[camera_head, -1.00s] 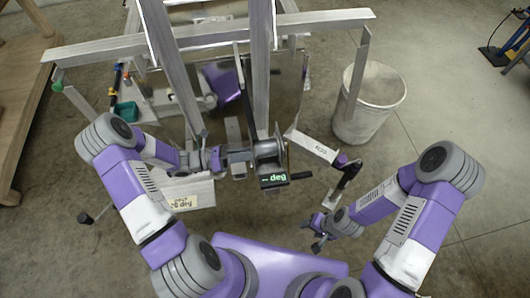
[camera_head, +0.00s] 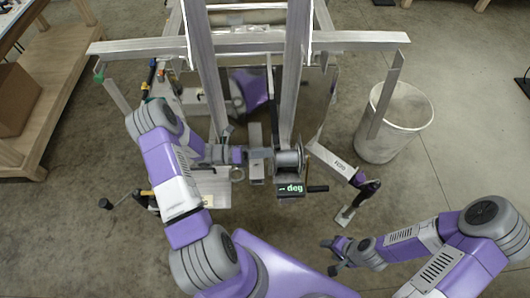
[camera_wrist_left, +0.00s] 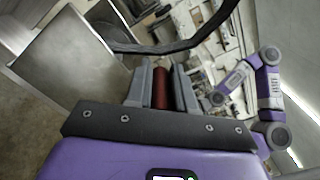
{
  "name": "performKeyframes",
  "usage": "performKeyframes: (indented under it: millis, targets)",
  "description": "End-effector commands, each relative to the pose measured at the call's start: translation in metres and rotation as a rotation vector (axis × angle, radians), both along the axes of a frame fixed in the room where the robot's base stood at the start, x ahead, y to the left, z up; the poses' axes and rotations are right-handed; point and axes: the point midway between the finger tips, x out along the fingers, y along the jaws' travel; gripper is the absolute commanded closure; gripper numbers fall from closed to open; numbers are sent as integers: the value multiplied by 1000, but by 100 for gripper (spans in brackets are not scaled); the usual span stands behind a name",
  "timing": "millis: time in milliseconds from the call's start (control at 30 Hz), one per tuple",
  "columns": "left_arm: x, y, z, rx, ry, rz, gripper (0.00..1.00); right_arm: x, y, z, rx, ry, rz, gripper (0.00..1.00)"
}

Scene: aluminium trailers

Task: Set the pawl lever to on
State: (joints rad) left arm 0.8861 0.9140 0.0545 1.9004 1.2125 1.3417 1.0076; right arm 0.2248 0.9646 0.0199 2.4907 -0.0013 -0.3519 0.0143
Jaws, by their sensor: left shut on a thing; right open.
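The winch (camera_head: 289,158) sits at the lower end of the trailer's metal beams, with a small lit display (camera_head: 290,189) reading "deg" under it. My left gripper (camera_head: 241,155) is just left of the winch. In the left wrist view its two grey fingers (camera_wrist_left: 160,88) are shut on a red cylindrical grip (camera_wrist_left: 161,87). I cannot tell whether this grip belongs to the pawl lever, and the lever's setting cannot be made out. My right gripper (camera_head: 337,257) is open and empty, low and to the right, apart from the winch.
A black crank handle (camera_head: 318,189) sticks out right of the display. A grey bracket (camera_head: 335,163) with a black-handled part stands further right. A white bucket (camera_head: 394,125) stands at the right and a wooden bench (camera_head: 55,95) at the left. The floor on the right is mostly clear.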

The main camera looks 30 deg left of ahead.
Motion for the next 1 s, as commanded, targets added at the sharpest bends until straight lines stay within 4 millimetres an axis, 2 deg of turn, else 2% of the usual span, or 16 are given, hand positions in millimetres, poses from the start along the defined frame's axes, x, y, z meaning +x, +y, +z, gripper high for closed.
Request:
performKeyframes:
  millis: [133, 167, 300, 667, 1000]
  targets:
    - [-3, -2, -5, 4, 13, -7, 100, 0, 0, -1, 0, 0, 0, 44]
    - [-3, -2, -6, 4, 14, -7, 75, 0, 0, -1, 0, 0, 0, 44]
    - [-3, -1, -5, 4, 12, -5, 54, 0, 0, -1, 0, 0, 0, 44]
    - [-4, 4, -3, 5, 6, -1, 54, 0, 0, 0, 0, 0, 0, 44]
    - [-33, 49, -3, 6, 7, 0, 54, 0, 0, -1, 0, 0, 0, 44]
